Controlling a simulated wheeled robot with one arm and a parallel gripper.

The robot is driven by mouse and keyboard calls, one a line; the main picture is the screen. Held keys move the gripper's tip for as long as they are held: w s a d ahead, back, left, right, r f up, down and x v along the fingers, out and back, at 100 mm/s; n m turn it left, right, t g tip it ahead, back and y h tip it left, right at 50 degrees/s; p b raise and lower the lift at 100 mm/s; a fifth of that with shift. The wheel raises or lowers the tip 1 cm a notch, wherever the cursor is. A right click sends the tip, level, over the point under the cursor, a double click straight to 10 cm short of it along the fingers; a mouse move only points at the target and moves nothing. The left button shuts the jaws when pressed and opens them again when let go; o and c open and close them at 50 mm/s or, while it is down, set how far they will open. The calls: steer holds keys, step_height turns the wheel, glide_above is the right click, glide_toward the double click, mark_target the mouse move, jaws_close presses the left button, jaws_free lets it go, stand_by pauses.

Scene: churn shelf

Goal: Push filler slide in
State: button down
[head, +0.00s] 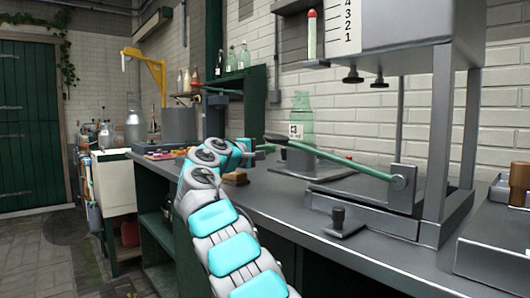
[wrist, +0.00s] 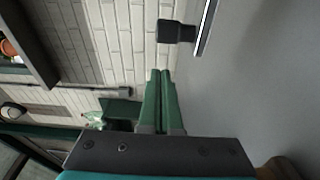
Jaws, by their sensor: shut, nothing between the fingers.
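My gripper (head: 267,149) is at the end of my raised arm, in front of the filler at the middle of the head view. Its green fingers are together with nothing between them in the wrist view (wrist: 163,103). The filler slide is hard to tell apart; a small metal plate with a dark upright knob (head: 339,219) at the bench's front edge may be it. A dark knob on a thin plate edge (wrist: 177,31) lies ahead of the fingers in the wrist view, apart from them. I cannot tell whether it is the same knob.
The filler's metal frame (head: 446,130) stands on the right of the bench, with a green lever (head: 360,170) reaching left towards my gripper. A clear green bottle (head: 301,112) stands behind the lever. A brown block (head: 235,178) lies beside my arm. The bench front is mostly clear.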

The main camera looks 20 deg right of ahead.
mark_target(313, 157)
steer(key=shift+s+d+b, duration=0.15)
steer(key=shift+s+b, duration=0.25)
steer(key=shift+s, duration=0.25)
steer(key=shift+s+d+b, duration=0.15)
steer(key=shift+s+b, duration=0.2)
steer(key=shift+s, duration=0.25)
steer(key=shift+s+d+f, duration=0.1)
steer(key=shift+s+f, duration=0.05)
steer(key=shift+s, duration=0.15)
steer(key=shift+s+d+b, duration=0.25)
steer(key=shift+s+b, duration=0.3)
steer(key=s+d+b, duration=0.1)
steer(key=s, duration=0.3)
steer(key=s+d+b, duration=0.1)
steer(key=s+d, duration=0.1)
steer(key=s, duration=0.2)
steer(key=s+d+b, duration=0.1)
steer(key=s+d, duration=0.1)
steer(key=s, duration=0.2)
steer(key=shift+s+b, duration=0.15)
steer(key=shift+b, duration=0.25)
